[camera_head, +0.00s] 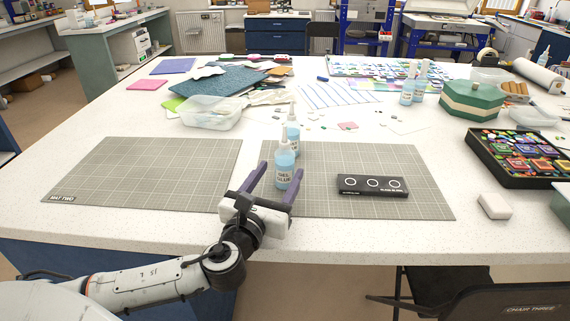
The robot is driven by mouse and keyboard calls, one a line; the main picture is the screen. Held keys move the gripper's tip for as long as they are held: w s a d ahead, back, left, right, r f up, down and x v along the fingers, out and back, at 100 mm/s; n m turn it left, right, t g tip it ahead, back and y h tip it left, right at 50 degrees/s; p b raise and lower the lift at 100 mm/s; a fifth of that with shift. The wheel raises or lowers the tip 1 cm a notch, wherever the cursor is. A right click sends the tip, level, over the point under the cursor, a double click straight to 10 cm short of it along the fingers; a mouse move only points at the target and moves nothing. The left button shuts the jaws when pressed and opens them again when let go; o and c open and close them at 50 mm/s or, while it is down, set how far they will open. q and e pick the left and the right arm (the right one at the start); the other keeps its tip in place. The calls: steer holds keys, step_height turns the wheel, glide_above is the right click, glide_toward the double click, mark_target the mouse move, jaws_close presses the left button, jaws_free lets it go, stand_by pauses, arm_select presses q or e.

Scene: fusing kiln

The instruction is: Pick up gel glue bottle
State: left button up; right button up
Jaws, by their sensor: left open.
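A gel glue bottle (285,172) with pale blue liquid and a white label stands upright on the right-hand cutting mat (425,207), near its left edge. A second similar bottle (293,127) stands just behind it, partly hidden. My left gripper (272,176) comes from the front with its two purple fingers apart, one on each side of the front bottle. Whether the fingers touch the bottle cannot be told. My right gripper is not in view.
A black case with three rings (371,185) lies on the same mat. The left mat (140,172) is bare. A clear tub (211,113) stands behind, a white block (494,206) and a black tray of colourful pieces (483,147) to the right. More bottles (408,92) stand farther back.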

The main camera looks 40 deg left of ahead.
mark_target(284, 126)
arm_select(q)
steer(key=x, duration=0.3)
steer(key=shift+w, duration=0.4)
steer(key=shift+w+a, duration=0.1)
steer(key=shift+w, duration=0.05)
steer(key=c, duration=1.3)
steer(key=shift+c, duration=0.2)
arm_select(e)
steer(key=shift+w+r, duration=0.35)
arm_select(q)
steer(key=shift+r, duration=0.1)
